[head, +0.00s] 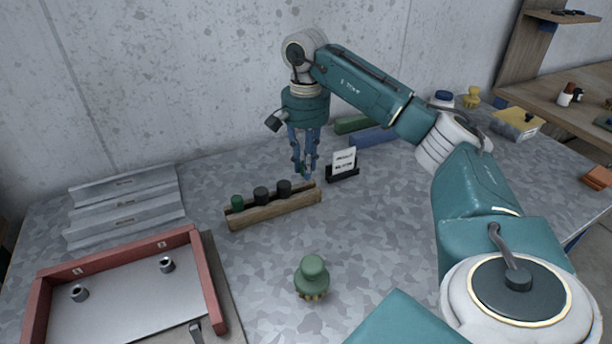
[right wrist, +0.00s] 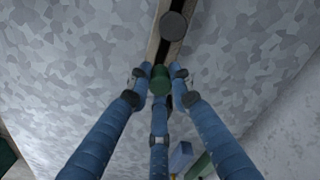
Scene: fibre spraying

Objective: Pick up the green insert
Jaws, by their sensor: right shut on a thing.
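A wooden rack (head: 275,208) on the table holds a green insert (head: 237,201) at its left end and two black inserts (head: 261,195) beside it. My right gripper (head: 306,174) points down at the rack's right end. In the right wrist view its blue fingers (right wrist: 160,84) are closed around another green insert (right wrist: 160,78), with a dark insert (right wrist: 174,26) further along the rack. The fingers mostly hide this green insert in the head view. I cannot tell whether its lower end is still in the slot. My left gripper is out of view.
A small sign (head: 344,161) stands close to the right of the gripper. A green-knobbed brush (head: 312,277) stands in front of the rack. A red-framed tray (head: 120,262) lies at the left front, with grey metal profiles (head: 124,205) behind it. Blue and green blocks (head: 372,137) lie behind.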

